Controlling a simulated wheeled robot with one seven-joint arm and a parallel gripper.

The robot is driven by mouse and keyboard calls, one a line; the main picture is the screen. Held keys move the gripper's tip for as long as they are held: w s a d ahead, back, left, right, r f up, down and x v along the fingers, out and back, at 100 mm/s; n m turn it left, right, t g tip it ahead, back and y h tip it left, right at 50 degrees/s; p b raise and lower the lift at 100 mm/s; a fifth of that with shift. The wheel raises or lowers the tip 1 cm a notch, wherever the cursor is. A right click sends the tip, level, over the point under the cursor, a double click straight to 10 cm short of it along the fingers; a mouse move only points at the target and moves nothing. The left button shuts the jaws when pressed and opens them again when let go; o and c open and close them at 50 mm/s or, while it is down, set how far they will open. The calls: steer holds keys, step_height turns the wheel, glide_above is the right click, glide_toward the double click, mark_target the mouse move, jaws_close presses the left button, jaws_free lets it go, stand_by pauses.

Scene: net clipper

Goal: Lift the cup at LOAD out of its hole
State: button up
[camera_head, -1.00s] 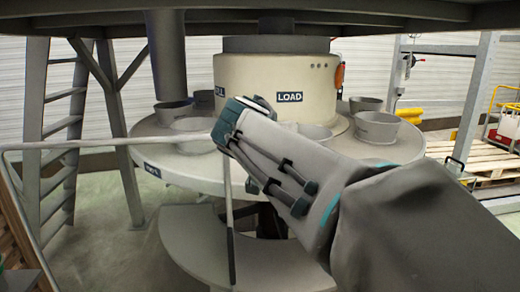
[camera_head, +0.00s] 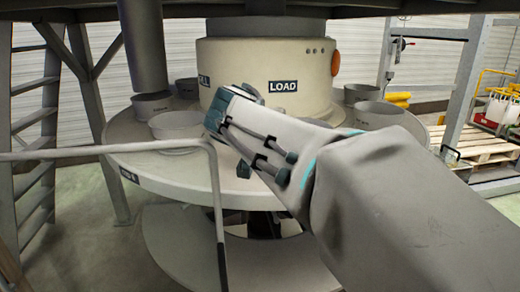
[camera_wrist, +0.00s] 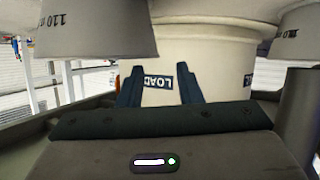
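The LOAD sign (camera_head: 283,87) is on the cream drum (camera_head: 225,65) at the middle of the round table (camera_head: 150,180). My gripper (camera_head: 232,100) is in front of the drum, left of the sign, and my arm covers the table area below LOAD. The cup at LOAD cannot be made out clearly in the head view. In the wrist view my gripper (camera_wrist: 158,82) has two dark fingers apart with nothing held between them. The LOAD sign shows upside down between them, behind. A pale cup marked 110 (camera_wrist: 95,32) is at upper left, apart from the fingers.
Other cups stand on the table: one at left (camera_head: 176,124), one behind it (camera_head: 150,105), and one at right (camera_head: 378,114). A thin grey rail (camera_head: 110,150) crosses in front at left. A grey pipe (camera_head: 142,45) hangs above the left cups.

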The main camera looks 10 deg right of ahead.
steer(key=x, duration=0.2)
steer(key=p+x, duration=0.1)
steer(key=x, duration=0.2)
steer(key=shift+d+f, duration=0.1)
steer(key=shift+d, duration=0.35)
steer(key=shift+c, duration=0.3)
jaws_close()
stand_by(0.7)
